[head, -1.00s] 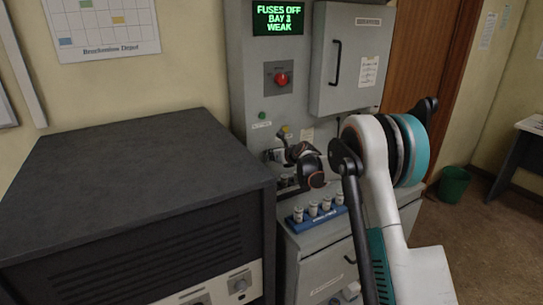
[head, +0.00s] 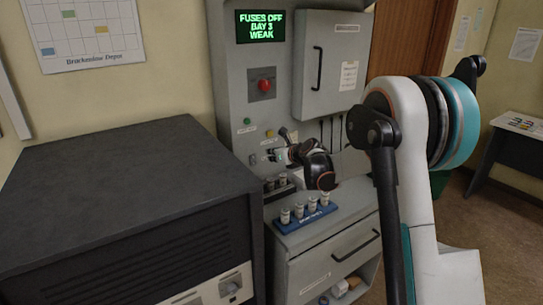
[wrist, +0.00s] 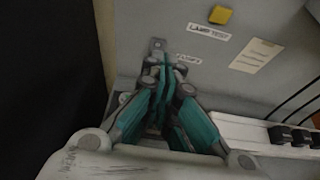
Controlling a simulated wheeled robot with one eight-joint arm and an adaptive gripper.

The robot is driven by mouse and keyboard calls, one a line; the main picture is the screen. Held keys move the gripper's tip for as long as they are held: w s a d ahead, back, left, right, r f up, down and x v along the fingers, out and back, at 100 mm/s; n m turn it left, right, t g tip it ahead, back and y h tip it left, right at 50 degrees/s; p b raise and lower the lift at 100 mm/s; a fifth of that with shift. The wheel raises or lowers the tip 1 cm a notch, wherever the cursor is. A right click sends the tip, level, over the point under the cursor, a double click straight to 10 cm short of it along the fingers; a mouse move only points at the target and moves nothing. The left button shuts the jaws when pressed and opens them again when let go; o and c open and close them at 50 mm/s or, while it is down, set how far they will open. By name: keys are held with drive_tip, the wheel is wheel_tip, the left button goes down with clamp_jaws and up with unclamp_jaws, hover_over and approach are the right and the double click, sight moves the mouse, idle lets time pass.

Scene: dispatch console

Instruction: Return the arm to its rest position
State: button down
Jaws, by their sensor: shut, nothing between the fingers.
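My gripper (head: 272,156) is in front of the lower face of the grey console (head: 225,80), partly hidden by my own dark wrist in the head view. In the wrist view my gripper (wrist: 160,72) has its teal-and-grey fingers together, with nothing between them. The fingertips are close to a small metal plate and a label on the grey panel; I cannot tell whether they touch. My arm (head: 410,130) reaches in from the right, bent at a large teal-ringed joint.
A blue rack (head: 291,227) with several fuses stands on the console ledge below my wrist. Behind it are more fuses (head: 282,180). A red button (head: 265,86) and a grey cabinet (head: 330,75) are above. A dark-topped unit (head: 120,180) fills the left. Floor shows at right.

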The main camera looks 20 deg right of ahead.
drive_tip(key=s+a+r+n+g+b, duration=0.1)
drive_tip(key=s+a+r+n, duration=0.15)
drive_tip(key=s+n, duration=0.4)
drive_tip(key=s+a+r+n+g+h, duration=0.1)
drive_tip(key=s+r+n, duration=0.25)
drive_tip(key=s, duration=0.65)
drive_tip(key=s+a+r+n+g+b, duration=0.1)
drive_tip(key=s+a+r+n, duration=0.1)
drive_tip(key=s+n, duration=0.5)
drive_tip(key=s+f+n+h, duration=0.1)
drive_tip(key=s+f+n, duration=0.2)
drive_tip(key=s, duration=0.6)
drive_tip(key=s+d+f+n+g+h+b, duration=0.1)
drive_tip(key=s+f+n, duration=0.1)
drive_tip(key=s+n, duration=0.5)
drive_tip(key=s+f+n+g+h, duration=0.1)
drive_tip(key=s+f+n, duration=0.2)
drive_tip(key=s, duration=0.9)
drive_tip(key=shift+d+f+n+b, duration=0.25)
drive_tip(key=shift+f+n+b, duration=0.1)
drive_tip(key=shift+n, duration=0.85)
drive_tip(key=shift+s, duration=0.1)
